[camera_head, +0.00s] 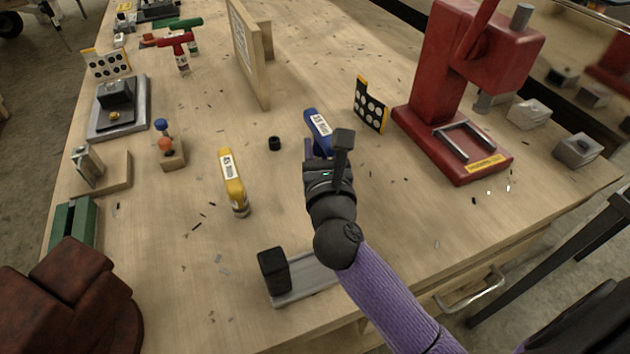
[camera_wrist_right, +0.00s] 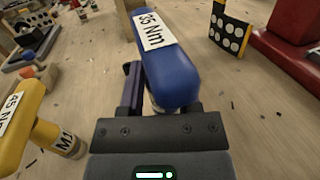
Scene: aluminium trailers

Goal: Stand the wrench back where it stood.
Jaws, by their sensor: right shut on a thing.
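The blue wrench (camera_head: 318,128) has a white label, which reads 35 Nm in the right wrist view (camera_wrist_right: 178,78). My right gripper (camera_head: 318,155) is shut on it, right of the table's middle. The wrench's lower part is mostly hidden by the hand, so I cannot tell whether it touches the table. A yellow wrench (camera_head: 232,180) with a similar label stands to the left, apart from my gripper. A red wrench (camera_head: 178,45) and a green wrench (camera_head: 190,27) stand at the far left. My left gripper is not in view.
A dotted plate (camera_head: 369,106) stands just beyond the blue wrench, and a red press (camera_head: 437,100) is to its right. A small black cylinder (camera_head: 274,143) is to the left. A metal-based block (camera_head: 273,272) sits near the front. A wooden panel (camera_head: 246,55) stands behind.

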